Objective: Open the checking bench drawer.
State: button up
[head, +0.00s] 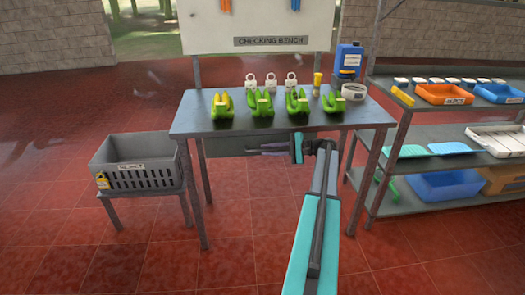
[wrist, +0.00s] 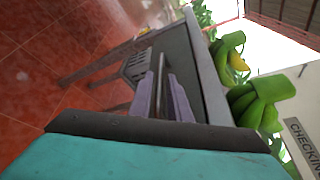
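The checking bench (head: 180,125) is a grey table with a sign reading CHECKING BENCH behind it. Its drawer (head: 225,146) is a grey front under the tabletop and looks shut. My gripper (head: 262,149) is just in front of the drawer's right part, its lilac fingers pointing left along the front. In the wrist view my gripper (wrist: 163,85) shows two lilac fingers apart, with a dark grey strip between them. I cannot tell whether that strip is the drawer's handle or whether the fingers touch it. The handle is not clearly seen in the head view.
A grey crate (head: 135,165) on a stand is left. A shelf (head: 420,165) with trays is close on the right. The red floor in front is clear.

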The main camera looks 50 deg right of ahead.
aim_at(266, 150)
jog(key=shift+x, duration=1.55)
jog(key=shift+c, duration=0.3)
grip_shut()
